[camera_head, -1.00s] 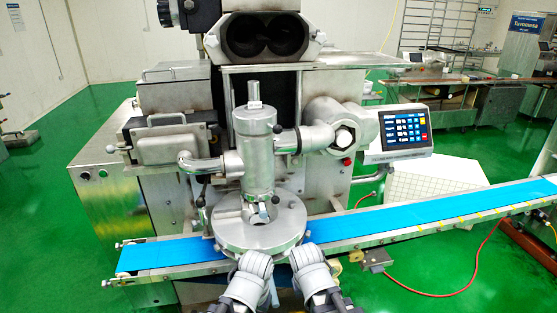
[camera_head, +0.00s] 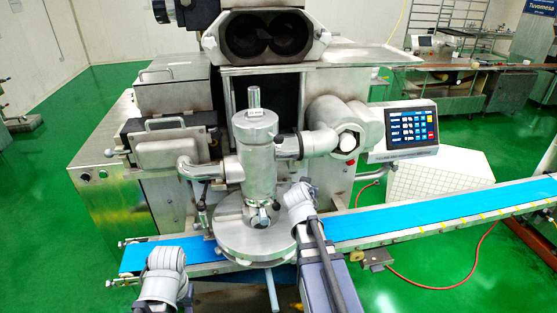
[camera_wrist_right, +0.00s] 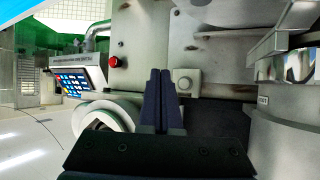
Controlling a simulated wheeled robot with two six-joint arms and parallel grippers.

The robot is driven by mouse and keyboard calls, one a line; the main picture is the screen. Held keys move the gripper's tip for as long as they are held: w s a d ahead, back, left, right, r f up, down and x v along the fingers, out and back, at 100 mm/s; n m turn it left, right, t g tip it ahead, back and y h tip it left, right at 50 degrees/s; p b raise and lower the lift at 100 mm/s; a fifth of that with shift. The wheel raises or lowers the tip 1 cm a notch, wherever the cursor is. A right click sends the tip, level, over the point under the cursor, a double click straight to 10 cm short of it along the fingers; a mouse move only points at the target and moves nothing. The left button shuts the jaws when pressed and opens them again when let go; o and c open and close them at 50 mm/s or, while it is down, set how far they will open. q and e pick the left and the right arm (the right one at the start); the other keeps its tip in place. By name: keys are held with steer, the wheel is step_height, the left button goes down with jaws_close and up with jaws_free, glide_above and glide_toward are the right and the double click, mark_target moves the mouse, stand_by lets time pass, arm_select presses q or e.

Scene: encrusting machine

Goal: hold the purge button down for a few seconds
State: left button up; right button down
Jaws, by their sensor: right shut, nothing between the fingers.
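The control panel (camera_head: 404,132) stands at the right of the machine, its lit screen showing rows of blue and white keys and a red key at the right. Which key is the purge button is too small to read. The panel also shows at the left of the right wrist view (camera_wrist_right: 76,80), with a red knob (camera_wrist_right: 113,62) beside it. My right gripper (camera_wrist_right: 158,75) is shut and empty, apart from the panel. In the head view its fingers are hidden behind my right arm, left of and below the panel.
A blue conveyor belt (camera_head: 400,218) crosses in front of the machine. A steel vertical cylinder (camera_head: 258,160) over a round disc (camera_head: 240,240) stands left of my right arm. A large pipe fitting (camera_head: 335,128) sits between the cylinder and the panel.

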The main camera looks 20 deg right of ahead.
mark_target(297, 163)
steer(key=shift+w+r, duration=0.2)
stand_by(0.3)
steer(key=w+d, duration=0.2)
steer(key=w, duration=0.6)
steer(key=shift+w, duration=0.25)
steer(key=shift+w+d, duration=0.1)
steer(key=shift+w, duration=0.05)
stand_by(1.8)
steer(key=shift+w, duration=0.25)
steer(key=shift+w+d, duration=0.1)
steer(key=shift+w, duration=0.3)
stand_by(3.8)
